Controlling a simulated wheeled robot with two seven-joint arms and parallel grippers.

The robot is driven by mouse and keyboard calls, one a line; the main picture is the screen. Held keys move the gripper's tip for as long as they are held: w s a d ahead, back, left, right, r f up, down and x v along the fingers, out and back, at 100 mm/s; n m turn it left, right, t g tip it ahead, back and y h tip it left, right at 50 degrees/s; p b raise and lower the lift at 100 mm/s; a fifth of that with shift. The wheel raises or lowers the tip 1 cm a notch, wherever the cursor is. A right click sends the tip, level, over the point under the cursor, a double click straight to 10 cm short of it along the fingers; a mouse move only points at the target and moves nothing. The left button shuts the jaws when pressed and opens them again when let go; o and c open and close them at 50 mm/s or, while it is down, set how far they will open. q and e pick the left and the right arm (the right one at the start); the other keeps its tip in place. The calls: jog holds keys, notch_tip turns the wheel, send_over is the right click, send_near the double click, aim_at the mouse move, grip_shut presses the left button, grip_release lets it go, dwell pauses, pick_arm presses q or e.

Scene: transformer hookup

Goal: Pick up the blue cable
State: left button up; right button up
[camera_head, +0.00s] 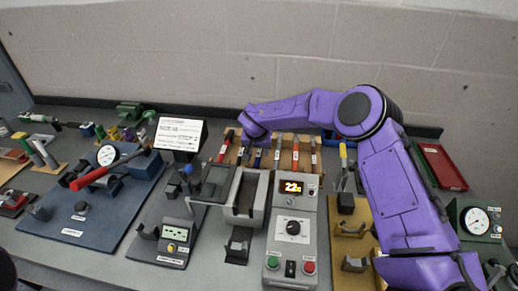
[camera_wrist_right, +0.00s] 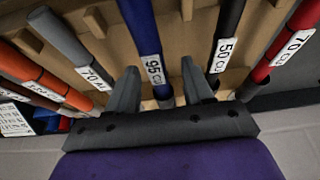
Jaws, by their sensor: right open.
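The blue cable (camera_wrist_right: 140,22) lies in a wooden rack of cables and carries a white "95 CU" label. My right gripper (camera_wrist_right: 160,67) is open, with one finger on either side of the blue cable. Whether the fingers touch it I cannot tell. In the head view the purple right hand (camera_head: 256,126) hangs over the rack at the back of the bench, its fingers mostly hidden. The blue cable (camera_head: 257,159) shows just below it there. My left gripper is not in view.
A grey cable (camera_wrist_right: 62,38) and a black cable (camera_wrist_right: 229,25) flank the blue one. In front of the rack stand a grey cradle (camera_head: 246,195) and a control box (camera_head: 292,228) with a lit display.

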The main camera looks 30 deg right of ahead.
jog(key=shift+s+r, duration=0.2)
jog(key=shift+s, duration=0.05)
jog(key=shift+c, duration=0.6)
jog(key=shift+s+r, duration=0.15)
jog(key=shift+s, duration=0.05)
jog(key=c, duration=0.5)
grip_shut()
jog(key=shift+w, duration=0.15)
